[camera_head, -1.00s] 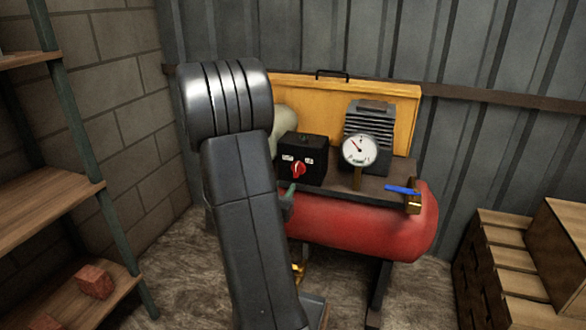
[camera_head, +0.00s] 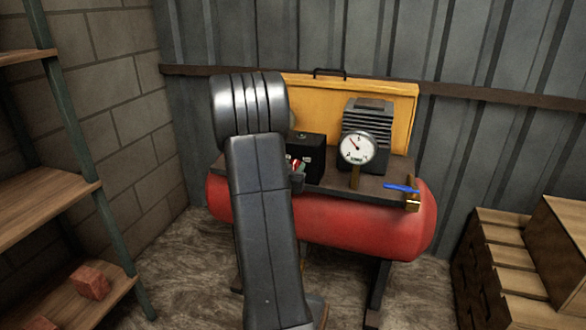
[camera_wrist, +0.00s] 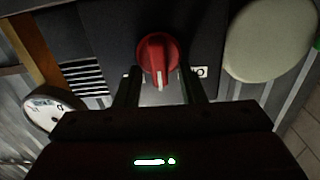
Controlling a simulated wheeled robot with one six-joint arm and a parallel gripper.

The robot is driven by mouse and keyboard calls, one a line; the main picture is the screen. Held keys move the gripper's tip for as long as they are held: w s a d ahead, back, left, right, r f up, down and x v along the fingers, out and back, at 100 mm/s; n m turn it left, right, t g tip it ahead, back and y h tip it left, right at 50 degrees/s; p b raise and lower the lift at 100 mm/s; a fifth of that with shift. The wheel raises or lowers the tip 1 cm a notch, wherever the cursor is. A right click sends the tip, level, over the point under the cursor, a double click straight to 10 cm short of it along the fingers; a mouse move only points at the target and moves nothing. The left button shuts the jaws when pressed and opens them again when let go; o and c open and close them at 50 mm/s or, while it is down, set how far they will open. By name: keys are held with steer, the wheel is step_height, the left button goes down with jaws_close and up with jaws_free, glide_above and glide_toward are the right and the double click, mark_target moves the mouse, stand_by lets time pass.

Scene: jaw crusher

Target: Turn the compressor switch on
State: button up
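The compressor (camera_head: 330,230) has a red tank and stands against the metal wall. A black switch box (camera_head: 312,150) sits on its deck.
A pressure gauge (camera_head: 357,148) and a blue-handled valve (camera_head: 401,188) are to the right of the box. A yellow panel (camera_head: 390,100) is behind. A shelf with a brick (camera_head: 90,282) is at left, wooden crates (camera_head: 500,250) at right. A pale rounded part (camera_wrist: 268,38) is beside the switch.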

jaws_close()
